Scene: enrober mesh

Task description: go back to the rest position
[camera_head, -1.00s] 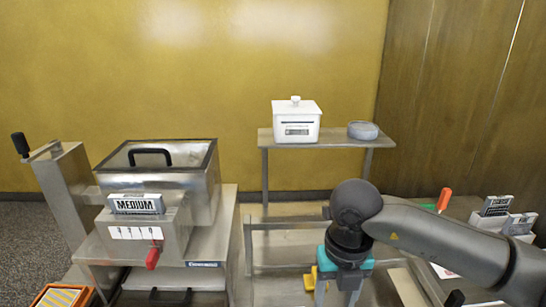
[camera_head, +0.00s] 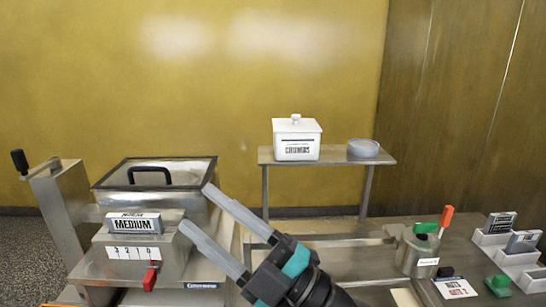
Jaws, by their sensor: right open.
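My right gripper (camera_head: 214,226) is in the lower middle of the head view. Its two long grey fingers point up and left, are spread apart and hold nothing. They overlap the right side of the enrober machine (camera_head: 190,205) in the picture; whether they touch it I cannot tell. The machine has a lidded steel tank, a "MEDIUM" sign (camera_head: 141,223) and a red lever (camera_head: 150,278). My left gripper is not in view.
A raised shelf (camera_head: 330,162) holds a white lidded "CRUMBS" box (camera_head: 296,139) and a stack of round grey dishes (camera_head: 363,148). At the right stand a steel pot (camera_head: 415,255), an orange-handled tool (camera_head: 446,219), a card (camera_head: 455,288), a green item (camera_head: 499,285) and a white rack (camera_head: 515,256).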

